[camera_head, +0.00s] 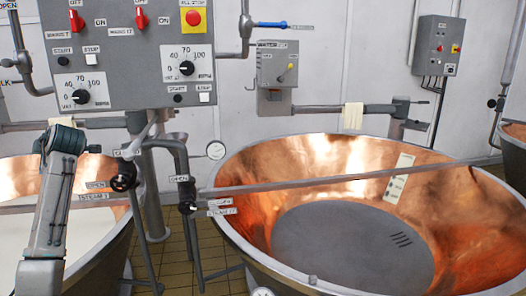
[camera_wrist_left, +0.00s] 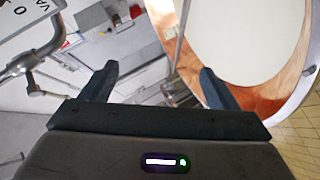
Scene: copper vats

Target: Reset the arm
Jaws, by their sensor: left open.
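My left arm (camera_head: 52,200) rises from the lower left edge in the head view, in front of the left copper vat, and bends at a dark joint near its top. I cannot make out its fingertips in that view. In the left wrist view my left gripper (camera_wrist_left: 158,86) is open, its two dark fingers wide apart with nothing between them. Past the right finger lies a copper vat (camera_wrist_left: 290,88) with a white surface inside. My right arm and gripper are not in view.
A grey control panel (camera_head: 130,50) with red switches and dials hangs at upper left. The right copper vat (camera_head: 300,160) holds a dark grey surface, with a metal bar (camera_head: 330,181) across it. Valve pipes (camera_head: 183,165) stand between the vats. A grey wall box (camera_head: 438,46) hangs behind.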

